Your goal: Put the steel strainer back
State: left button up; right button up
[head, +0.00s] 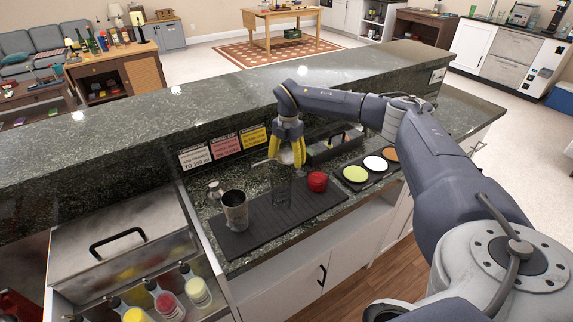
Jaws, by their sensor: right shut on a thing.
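My right gripper (286,156) points down over the back edge of the black bar mat (262,226), its yellow fingers shut on the steel strainer. The steel strainer (287,157) shows only as a small grey patch between and beside the fingers; most of it is hidden. It is in the air above a clear glass (281,189) on the mat; I cannot tell the exact gap. My left gripper is not in view.
A steel shaker tin (235,212) stands on the mat's left, a small steel vessel (214,191) behind it. A red object (317,181) is right of the glass. A dark tray with coloured discs (373,164) and a black caddy (336,146) lie further right. The raised ledge rises behind.

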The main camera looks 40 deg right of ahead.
jog(key=shift+f, duration=1.45)
jog(key=shift+f, duration=0.15)
jog(key=o, duration=1.2)
jog(key=r, duration=1.2)
jog(key=shift+w+d+r, duration=0.15)
jog(key=shift+d, duration=0.25)
